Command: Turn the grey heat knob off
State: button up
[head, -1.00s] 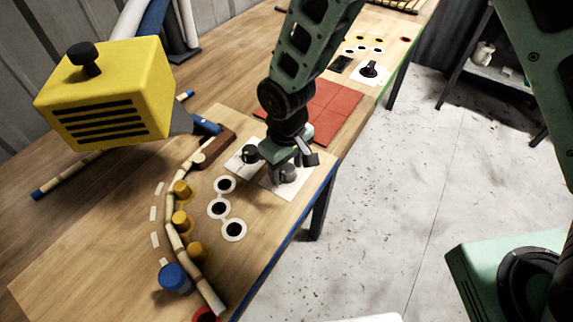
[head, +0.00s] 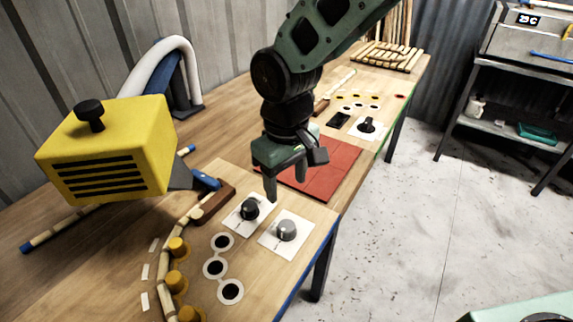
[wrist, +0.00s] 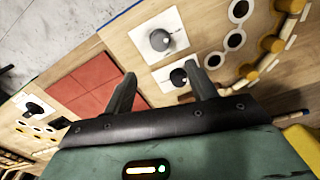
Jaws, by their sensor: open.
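The grey heat knob (head: 286,230) stands on a white plate (head: 270,243) near the table's right edge in the head view. It also shows in the wrist view (wrist: 160,41), beyond my fingertips. A black knob (head: 250,208) on its own white plate is just left of it, and in the wrist view the black knob (wrist: 179,77) lies between my fingers. My gripper (head: 285,187) is open and empty. It hangs above the table, beyond the two knobs and apart from both. The grey knob's pointer is too small to read surely.
A yellow heater box (head: 110,150) with a black top knob stands at left. A bent rattan cane curves past yellow pegs (head: 177,248). A red mat (head: 322,170) lies behind my gripper. Another black knob (head: 366,125) is farther back. Open floor lies right of the table.

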jog(key=shift+r, duration=2.05)
jog(key=s+d, duration=0.5)
jog(key=s, duration=0.4)
jog(key=s+d, duration=0.5)
jog(key=s, duration=0.3)
jog(key=shift+s+r+y, duration=0.2)
jog(key=shift+s+y, duration=0.1)
jog(key=shift+s, duration=0.1)
